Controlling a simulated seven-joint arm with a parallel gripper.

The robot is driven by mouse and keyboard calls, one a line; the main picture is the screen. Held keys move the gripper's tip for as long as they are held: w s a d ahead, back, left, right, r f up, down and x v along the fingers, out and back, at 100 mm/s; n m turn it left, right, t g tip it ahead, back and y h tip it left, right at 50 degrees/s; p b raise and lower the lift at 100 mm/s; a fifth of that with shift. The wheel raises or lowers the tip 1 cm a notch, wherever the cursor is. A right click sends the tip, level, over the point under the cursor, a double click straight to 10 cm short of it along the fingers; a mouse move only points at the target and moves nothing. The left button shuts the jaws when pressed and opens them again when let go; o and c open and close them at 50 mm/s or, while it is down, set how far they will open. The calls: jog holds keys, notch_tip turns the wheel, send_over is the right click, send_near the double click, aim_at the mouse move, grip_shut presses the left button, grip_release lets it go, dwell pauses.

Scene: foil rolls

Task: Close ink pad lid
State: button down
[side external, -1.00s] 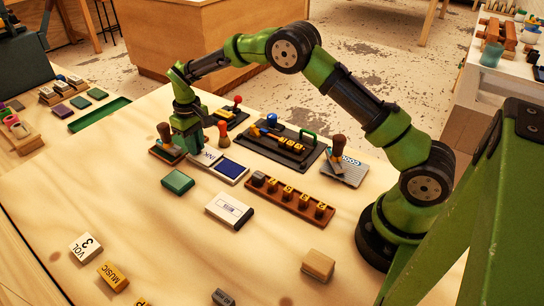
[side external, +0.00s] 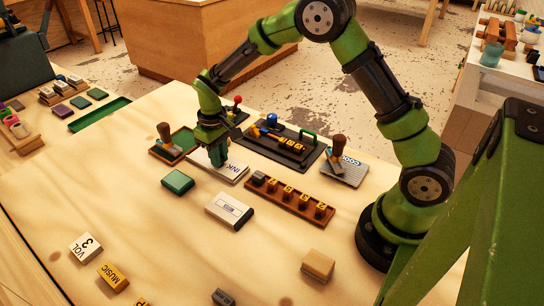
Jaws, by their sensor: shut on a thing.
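The ink pad lid (side external: 233,177) is white with "INK" lettering and lies over the pad near the middle of the table in the side external view. The pad's blue surface is hidden. My gripper (side external: 217,162) points down, with its fingers shut at the lid's left part. The fingers hide part of the lid, and whether its edges are flush with the base is too small to tell.
A green block (side external: 178,181) and a white labelled box (side external: 229,210) are in front. A wooden stamp (side external: 166,134) stands to the left. A dark tray (side external: 285,150) is behind, and a brown rack (side external: 291,201) is to the right.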

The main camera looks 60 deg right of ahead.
aim_at(225, 168)
jog(key=shift+s+r, duration=0.1)
jog(key=shift+s, duration=0.2)
jog(key=c, duration=1)
grip_release()
jog(key=shift+c, duration=0.2)
notch_tip(225, 168, up, 17)
jog(key=shift+w, duration=0.15)
jog(key=s+r+m+t+y, duration=0.1)
jog(key=s+r+m+t, duration=0.1)
jog(key=s, duration=0.9)
jog(key=s+d+r+m+t+y, duration=0.1)
jog(key=s+t, duration=0.4)
jog(key=s, duration=0.6)
jog(key=shift+s+r+m, duration=0.25)
jog(key=shift+r+m, duration=0.25)
jog(key=shift+r, duration=0.3)
